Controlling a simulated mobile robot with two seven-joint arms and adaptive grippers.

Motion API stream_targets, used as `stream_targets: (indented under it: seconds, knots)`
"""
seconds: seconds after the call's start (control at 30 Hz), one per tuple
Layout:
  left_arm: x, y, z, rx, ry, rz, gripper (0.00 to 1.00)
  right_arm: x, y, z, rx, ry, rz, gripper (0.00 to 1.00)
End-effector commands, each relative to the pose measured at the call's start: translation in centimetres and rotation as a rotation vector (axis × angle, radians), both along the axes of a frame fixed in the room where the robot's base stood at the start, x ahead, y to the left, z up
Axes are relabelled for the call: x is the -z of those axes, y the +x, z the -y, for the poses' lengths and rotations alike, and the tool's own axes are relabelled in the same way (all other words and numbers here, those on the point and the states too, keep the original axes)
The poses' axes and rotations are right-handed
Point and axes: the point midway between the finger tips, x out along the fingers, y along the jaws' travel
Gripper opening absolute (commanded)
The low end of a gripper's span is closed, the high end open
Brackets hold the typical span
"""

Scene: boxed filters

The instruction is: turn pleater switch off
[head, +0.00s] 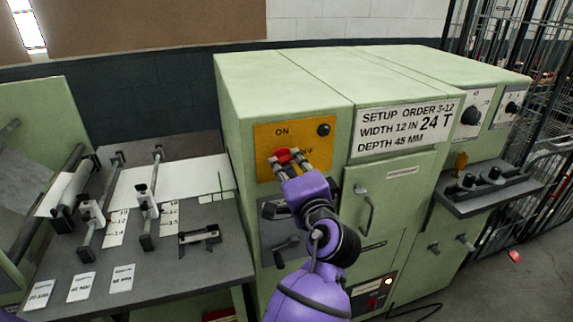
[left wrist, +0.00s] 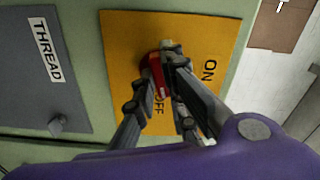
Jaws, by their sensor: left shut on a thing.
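The pleater switch is a red handle (head: 283,155) on a yellow plate (head: 265,133) on the front of the green machine. The plate is marked ON above and OFF at the lower right, partly hidden by my gripper. My left gripper (head: 288,160) is shut on the red handle. In the left wrist view the fingers (left wrist: 156,68) close around the red handle (left wrist: 155,78), with the OFF marking beside it. The fingers hide part of the handle, so its exact setting is hard to tell. My right gripper is not in view.
A dark round knob (head: 323,129) sits at the plate's right. A setup sign (head: 405,127) and a door handle (head: 364,210) are to the right. A work table (head: 215,262) with clamps and cards stands left. A wire cage (head: 530,130) is at far right.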

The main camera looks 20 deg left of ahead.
Motion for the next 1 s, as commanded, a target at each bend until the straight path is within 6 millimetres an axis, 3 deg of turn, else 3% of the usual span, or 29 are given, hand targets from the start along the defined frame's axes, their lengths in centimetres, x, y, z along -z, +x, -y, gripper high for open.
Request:
stream_targets:
  seconds: [0.4,1.0]
  knots:
    - [-0.09,0.01,-0.09,-0.002,0.195,-0.129,0.0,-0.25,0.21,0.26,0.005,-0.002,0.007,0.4]
    - [-0.12,0.01,-0.09,-0.002,0.239,-0.157,0.0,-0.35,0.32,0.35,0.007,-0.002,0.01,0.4]
